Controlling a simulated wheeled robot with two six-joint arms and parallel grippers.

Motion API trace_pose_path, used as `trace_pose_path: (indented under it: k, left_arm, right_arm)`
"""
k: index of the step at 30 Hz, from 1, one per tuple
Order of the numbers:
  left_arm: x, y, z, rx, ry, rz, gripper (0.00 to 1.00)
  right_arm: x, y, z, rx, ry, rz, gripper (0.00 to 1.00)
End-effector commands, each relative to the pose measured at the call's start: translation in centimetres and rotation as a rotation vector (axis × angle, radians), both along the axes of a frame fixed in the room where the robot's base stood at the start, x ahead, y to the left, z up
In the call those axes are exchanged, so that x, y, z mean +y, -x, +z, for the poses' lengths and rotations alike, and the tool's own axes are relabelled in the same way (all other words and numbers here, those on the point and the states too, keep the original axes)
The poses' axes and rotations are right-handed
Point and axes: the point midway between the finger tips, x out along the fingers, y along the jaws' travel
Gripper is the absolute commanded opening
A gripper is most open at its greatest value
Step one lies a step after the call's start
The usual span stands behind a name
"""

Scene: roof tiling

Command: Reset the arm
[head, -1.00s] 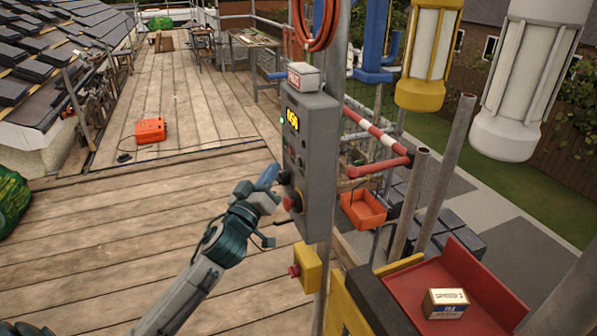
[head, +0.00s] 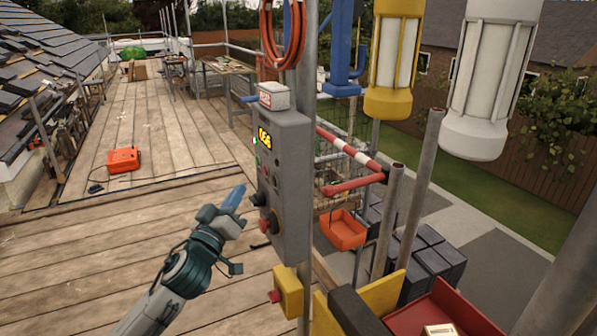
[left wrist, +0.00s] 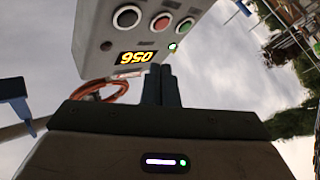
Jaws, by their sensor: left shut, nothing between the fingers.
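My left gripper (head: 236,197) is at the middle of the head view, its fingers shut with nothing between them. It is just left of the grey control box (head: 284,180) and apart from it. The box has a lit yellow display, several buttons and a red knob near its lower left. In the left wrist view the shut fingers (left wrist: 161,86) show in front of the box face (left wrist: 195,38), which appears upside down with its display (left wrist: 135,57). My right gripper is in neither view.
The box is fixed to a metal pole with a coiled orange hose (head: 283,35) above. A yellow box with a red button (head: 287,292) is below. A red tray (head: 450,312) stands at lower right. Plank decking (head: 120,225) at left is mostly clear, with an orange case (head: 123,159).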

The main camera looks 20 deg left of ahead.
Motion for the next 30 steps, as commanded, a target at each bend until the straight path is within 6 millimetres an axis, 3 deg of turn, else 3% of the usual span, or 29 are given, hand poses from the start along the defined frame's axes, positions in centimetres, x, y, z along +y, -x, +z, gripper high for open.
trace_pose_path:
  k: [6, 8, 11, 15, 20, 26, 30]
  left_arm:
    - [0.3, -0.4, -0.9, 0.018, -0.005, 0.010, 0.00]
    - [0.9, -1.0, -2.6, 0.051, -0.012, 0.025, 0.00]
    - [2.5, -2.4, -7.5, 0.145, -0.040, 0.068, 0.00]
    - [5.2, -3.8, -17.7, 0.334, -0.100, 0.131, 0.00]
    - [7.3, -2.8, -29.9, 0.555, -0.171, 0.170, 0.00]
    - [8.2, 1.9, -44.5, 0.822, -0.253, 0.170, 0.00]
    - [7.7, 7.1, -54.0, 1.002, -0.305, 0.143, 0.00]
  right_arm:
    - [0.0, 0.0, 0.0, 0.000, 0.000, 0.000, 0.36]
    - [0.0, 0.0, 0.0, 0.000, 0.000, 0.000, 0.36]
    - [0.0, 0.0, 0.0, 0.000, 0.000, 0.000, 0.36]
    - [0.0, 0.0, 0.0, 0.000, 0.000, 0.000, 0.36]
    - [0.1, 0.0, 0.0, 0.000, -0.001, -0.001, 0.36]
    - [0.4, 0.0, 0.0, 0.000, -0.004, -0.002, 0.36]
    - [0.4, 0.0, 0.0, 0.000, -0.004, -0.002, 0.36]
